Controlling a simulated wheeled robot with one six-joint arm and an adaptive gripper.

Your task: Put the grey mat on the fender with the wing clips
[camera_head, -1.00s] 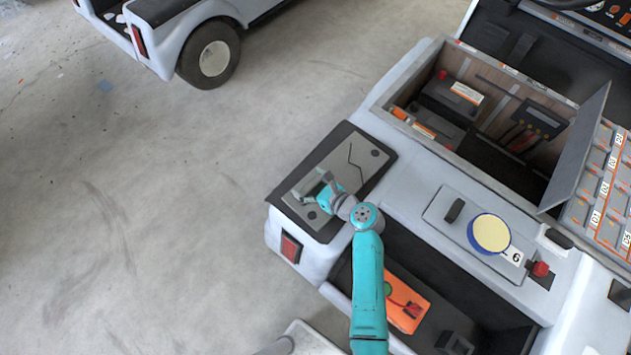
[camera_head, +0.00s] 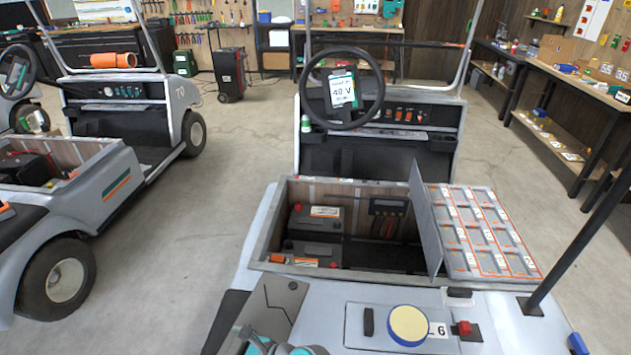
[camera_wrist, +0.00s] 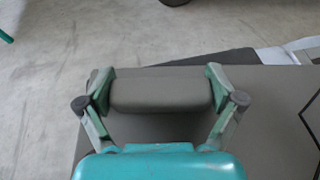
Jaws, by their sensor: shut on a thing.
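The grey mat (camera_head: 277,299) lies flat over the dark fender pad (camera_head: 226,316) at the cart's near left corner. A thin black zigzag line and a dark round spot show on it. Its near part is cut off by the picture's edge. My gripper (camera_head: 248,336) is at the mat's left side, at the bottom of the head view. In the wrist view my gripper (camera_wrist: 160,92) is shut on a raised grey block (camera_wrist: 160,90) of the mat's colour, apparently its grip. The mat's flat surface (camera_wrist: 275,110) spreads around it. I cannot make out the wing clips.
An open battery bay (camera_head: 350,235) with a raised lid (camera_head: 424,225) lies beyond the mat. Another cart (camera_head: 75,230) stands left across open floor. A dark post (camera_head: 580,245) rises at right.

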